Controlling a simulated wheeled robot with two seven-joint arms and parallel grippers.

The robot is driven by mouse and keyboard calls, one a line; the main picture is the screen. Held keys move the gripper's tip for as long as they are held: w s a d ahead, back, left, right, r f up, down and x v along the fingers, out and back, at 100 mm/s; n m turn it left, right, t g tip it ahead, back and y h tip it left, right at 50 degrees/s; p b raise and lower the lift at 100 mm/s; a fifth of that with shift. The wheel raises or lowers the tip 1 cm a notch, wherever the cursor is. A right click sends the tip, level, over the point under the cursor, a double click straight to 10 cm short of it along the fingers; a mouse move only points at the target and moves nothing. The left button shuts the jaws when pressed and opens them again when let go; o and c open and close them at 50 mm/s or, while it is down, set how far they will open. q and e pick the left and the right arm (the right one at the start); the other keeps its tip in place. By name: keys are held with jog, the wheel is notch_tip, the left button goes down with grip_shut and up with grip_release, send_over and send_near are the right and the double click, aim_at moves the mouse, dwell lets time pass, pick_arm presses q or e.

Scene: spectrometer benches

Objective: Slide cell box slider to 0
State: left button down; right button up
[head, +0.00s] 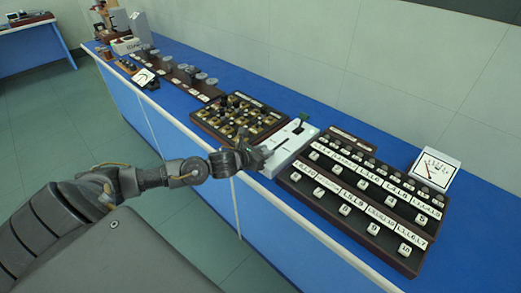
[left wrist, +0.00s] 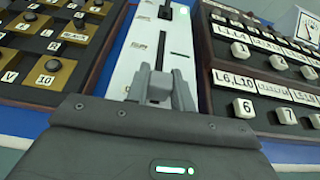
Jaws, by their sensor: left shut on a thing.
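The white box with slots (head: 285,148) stands on the blue bench between the peg board and the labelled boards. My left gripper (head: 262,155) is at the near end of this box. In the left wrist view its fingers (left wrist: 159,90) are closed around a small grey slider knob (left wrist: 158,88) at the near end of the lower slot. The scale markings are too small to read. My right gripper is out of view.
A dark board with brass pegs (head: 240,116) lies left of the box. Black boards with white labelled knobs (head: 360,190) lie close on its right. A dial meter (head: 435,170) stands at the back right. The bench's front edge is below my wrist.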

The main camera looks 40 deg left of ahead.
pick_arm(q)
jog(key=shift+s+f, duration=0.1)
jog(key=c, duration=1.2)
grip_release()
jog(key=shift+s, duration=0.1)
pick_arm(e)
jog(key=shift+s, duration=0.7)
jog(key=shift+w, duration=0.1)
pick_arm(q)
jog(key=shift+s+a, duration=0.1)
jog(key=shift+s, duration=0.1)
jog(key=b+v, duration=0.3)
jog(key=v, duration=0.7)
jog(key=shift+s+r, duration=0.15)
jog(key=shift+r, duration=0.1)
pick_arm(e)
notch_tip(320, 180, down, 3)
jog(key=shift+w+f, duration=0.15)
